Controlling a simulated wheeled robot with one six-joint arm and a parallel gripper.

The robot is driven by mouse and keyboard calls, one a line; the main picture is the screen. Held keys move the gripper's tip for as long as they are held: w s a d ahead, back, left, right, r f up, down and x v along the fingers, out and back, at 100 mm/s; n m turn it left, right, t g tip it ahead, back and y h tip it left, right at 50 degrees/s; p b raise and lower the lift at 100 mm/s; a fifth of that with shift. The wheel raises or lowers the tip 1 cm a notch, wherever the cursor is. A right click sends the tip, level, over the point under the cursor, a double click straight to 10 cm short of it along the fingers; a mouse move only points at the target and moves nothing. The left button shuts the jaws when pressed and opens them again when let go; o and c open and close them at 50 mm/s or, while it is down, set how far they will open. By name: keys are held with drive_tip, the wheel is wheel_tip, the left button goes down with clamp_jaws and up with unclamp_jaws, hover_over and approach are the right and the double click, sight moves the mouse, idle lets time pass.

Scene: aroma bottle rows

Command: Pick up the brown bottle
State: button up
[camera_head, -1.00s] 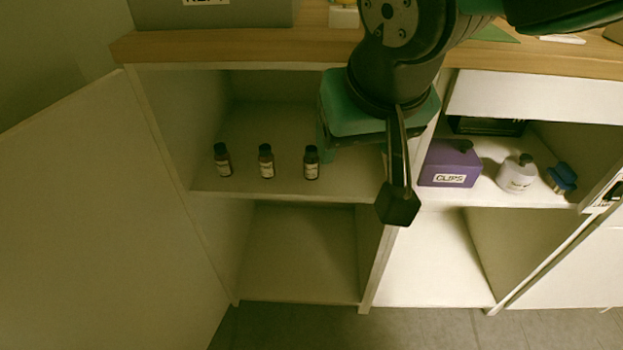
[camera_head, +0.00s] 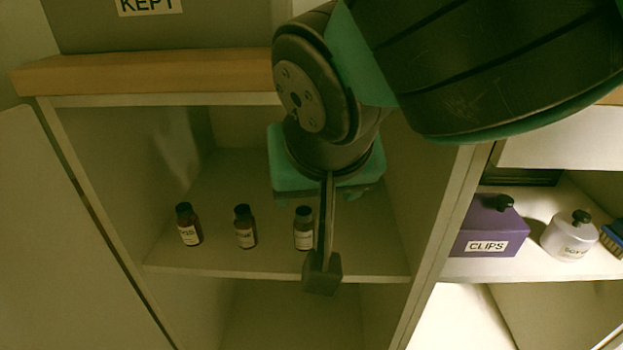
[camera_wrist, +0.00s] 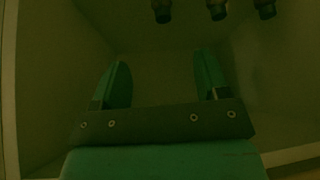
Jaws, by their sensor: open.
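Three small dark-brown bottles with black caps and white labels stand in a row on the upper cupboard shelf: left bottle (camera_head: 188,224), middle bottle (camera_head: 245,227) and right bottle (camera_head: 304,229). I cannot tell which is meant by the brown bottle; the left one looks slightly redder. Their label words are too small to read surely. My gripper (camera_wrist: 162,62) is open in the wrist view, with nothing between its two green fingers. The bottles show at that view's top edge, beyond the fingertips, cut off. In the head view my wrist hides the fingers.
A wooden top (camera_head: 150,78) with a grey box (camera_head: 170,30) labelled KEPT is above the shelf. The cupboard wall (camera_head: 437,240) separates a right compartment holding a purple CLIPS box (camera_head: 488,226), a white jar (camera_head: 568,238) and a blue object (camera_head: 613,240). An open door (camera_head: 70,240) stands left.

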sight(305, 222)
drive_tip(key=b+x, duration=0.4)
drive_tip(key=x, duration=0.8)
drive_tip(key=shift+w+f+b, duration=0.1)
drive_tip(key=shift+w+b, duration=0.05)
drive_tip(key=shift+b, duration=0.2)
drive_tip(key=b+x, duration=0.2)
drive_tip(key=x, duration=0.3)
drive_tip(key=shift+a+f+b, duration=0.2)
drive_tip(key=shift+f+b, duration=0.05)
drive_tip(key=shift+b, duration=0.15)
drive_tip(key=shift+r, duration=0.1)
drive_tip(key=c, duration=1)
